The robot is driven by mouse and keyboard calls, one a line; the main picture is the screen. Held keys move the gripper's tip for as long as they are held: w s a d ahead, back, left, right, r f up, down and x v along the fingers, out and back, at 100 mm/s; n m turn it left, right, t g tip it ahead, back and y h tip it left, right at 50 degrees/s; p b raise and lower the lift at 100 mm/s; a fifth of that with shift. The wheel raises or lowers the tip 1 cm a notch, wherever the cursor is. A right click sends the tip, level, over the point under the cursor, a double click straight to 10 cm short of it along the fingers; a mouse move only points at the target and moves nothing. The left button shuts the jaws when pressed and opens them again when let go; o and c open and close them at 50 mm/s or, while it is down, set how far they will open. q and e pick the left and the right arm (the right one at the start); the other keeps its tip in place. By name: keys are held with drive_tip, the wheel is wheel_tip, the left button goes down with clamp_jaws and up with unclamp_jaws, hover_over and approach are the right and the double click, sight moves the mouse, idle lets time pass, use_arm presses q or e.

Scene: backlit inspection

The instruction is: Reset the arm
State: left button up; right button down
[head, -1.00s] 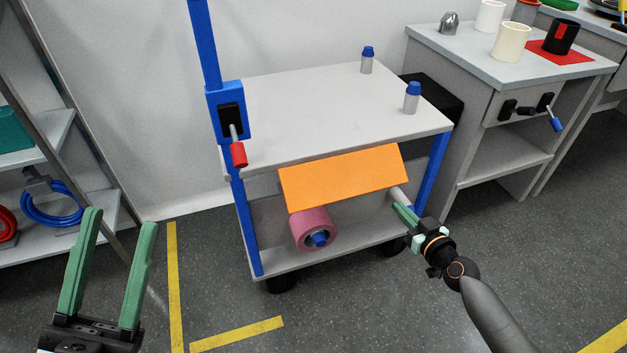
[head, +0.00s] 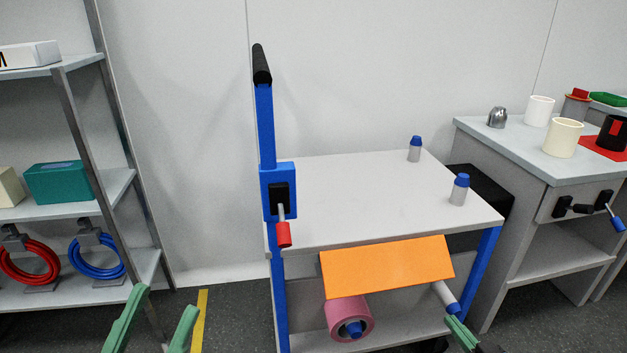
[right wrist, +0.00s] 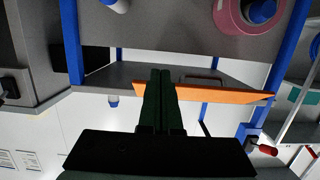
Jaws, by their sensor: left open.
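My left gripper (head: 160,310) is at the lower left of the head view, its two green fingers apart and empty. My right gripper (head: 455,330) is at the bottom edge, by the cart's lower right, beside a white cylinder with a blue end (head: 446,296). In the right wrist view its dark green fingers (right wrist: 159,80) lie side by side, touching or nearly so, with nothing seen between them. They overlap the orange panel (right wrist: 215,92) in that view; contact cannot be told. The orange panel (head: 388,266) slopes on the cart's front.
The cart (head: 340,205) has a blue post with a red-handled lever (head: 283,234), two blue-capped cylinders (head: 415,149) on top and a pink roll (head: 347,318) below. Shelving (head: 62,215) stands left, a grey bench (head: 500,142) right. Open floor shows between shelving and cart.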

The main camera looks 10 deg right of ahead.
drive_tip(key=s+a+r+n+t+y, duration=0.2)
drive_tip(key=s+a+r+n+y, duration=0.3)
drive_tip(key=a+r, duration=0.45)
drive_tip(key=s+a+r+n+t+y, duration=0.2)
drive_tip(key=s+a+r+y, duration=0.35)
drive_tip(key=r, duration=0.75)
drive_tip(key=s+a+r+n+t+y, duration=0.2)
drive_tip(key=s+a+r+n+y, duration=0.2)
drive_tip(key=s+a+r, duration=0.55)
drive_tip(key=w+d+m+g+h+p, duration=0.1)
drive_tip(key=w+d+m+h+p, duration=0.3)
drive_tip(key=w+h+p, duration=0.55)
use_arm(q)
drive_tip(key=w+a+f+n+g+y+p, duration=0.4)
drive_tip(key=w+n+y+p, duration=0.3)
drive_tip(key=y+p, duration=0.4)
drive_tip(key=s+a+f+n+g+y+p, duration=0.1)
drive_tip(key=s+f+g+p, duration=0.6)
drive_tip(key=p, duration=0.8)
drive_tip(key=shift+s+n+g+y, duration=0.5)
drive_tip(key=shift+s+n+g, duration=0.2)
drive_tip(key=shift+s+n, duration=0.4)
use_arm(e)
drive_tip(key=s+d+f+m+g+h, duration=0.2)
drive_tip(key=s+f+m+g+h, duration=0.2)
drive_tip(key=s+f+g, duration=0.5)
drive_tip(key=f+m+g, duration=0.1)
drive_tip(key=m+g, duration=0.1)
drive_tip(key=shift+d+g, duration=0.2)
drive_tip(key=shift+g, duration=0.1)
